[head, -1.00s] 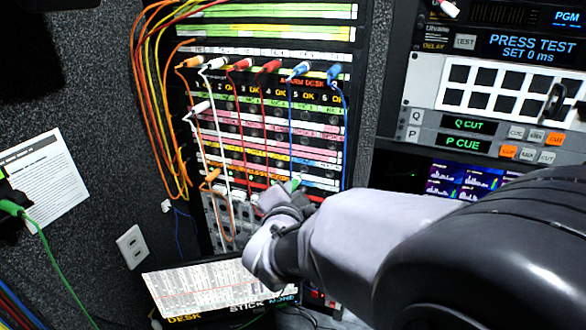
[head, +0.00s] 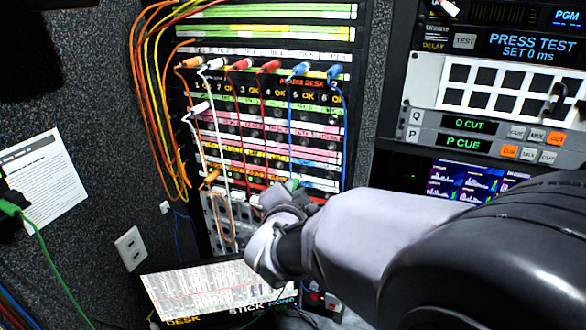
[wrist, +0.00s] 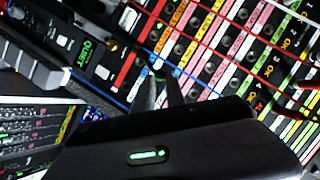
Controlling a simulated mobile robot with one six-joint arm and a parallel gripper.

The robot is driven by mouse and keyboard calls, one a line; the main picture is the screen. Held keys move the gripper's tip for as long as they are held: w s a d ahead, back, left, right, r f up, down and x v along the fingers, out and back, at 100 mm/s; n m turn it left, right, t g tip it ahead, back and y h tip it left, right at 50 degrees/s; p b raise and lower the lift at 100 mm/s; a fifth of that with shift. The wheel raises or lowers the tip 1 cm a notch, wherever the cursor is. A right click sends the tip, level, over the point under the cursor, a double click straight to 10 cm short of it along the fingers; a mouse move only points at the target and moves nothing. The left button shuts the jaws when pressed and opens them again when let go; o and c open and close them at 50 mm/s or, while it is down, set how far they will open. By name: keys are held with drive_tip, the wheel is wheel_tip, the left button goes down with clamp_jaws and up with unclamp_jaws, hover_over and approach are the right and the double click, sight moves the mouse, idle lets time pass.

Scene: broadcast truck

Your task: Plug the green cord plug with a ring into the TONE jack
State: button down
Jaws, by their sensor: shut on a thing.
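A green plug (head: 292,185) shows at the tip of my gripper (head: 300,194), against the lower rows of the jack panel (head: 265,133). In the wrist view my gripper (wrist: 160,92) has its fingers close together on the green plug (wrist: 158,73), of which only a small part shows. The fingers point at the panel; I cannot tell whether the plug is in a jack. Its ring and most of its cord are hidden. I cannot read a TONE label. Another green plug (head: 9,207) with a green cord sits at the far left wall.
Orange, white, red and blue plugs (head: 302,69) fill jacks along an upper row, their cords hanging across the panel. Yellow and orange cords (head: 150,110) hang at its left. Button units (head: 495,85) stand to the right.

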sight(297, 181)
drive_tip(key=shift+w+d+b, duration=0.15)
drive_tip(key=shift+w+d, duration=0.1)
drive_tip(key=shift+w, duration=0.45)
drive_tip(key=shift+w+d+b, duration=0.15)
drive_tip(key=shift+w+d, duration=0.1)
drive_tip(key=shift+w, duration=0.4)
drive_tip(key=shift+w+d, duration=0.1)
drive_tip(key=shift+w, duration=0.2)
drive_tip(key=c, duration=1.3)
unclamp_jaws()
drive_tip(key=p+v, duration=0.2)
drive_tip(key=v, duration=1.5)
drive_tip(key=shift+s, duration=0.25)
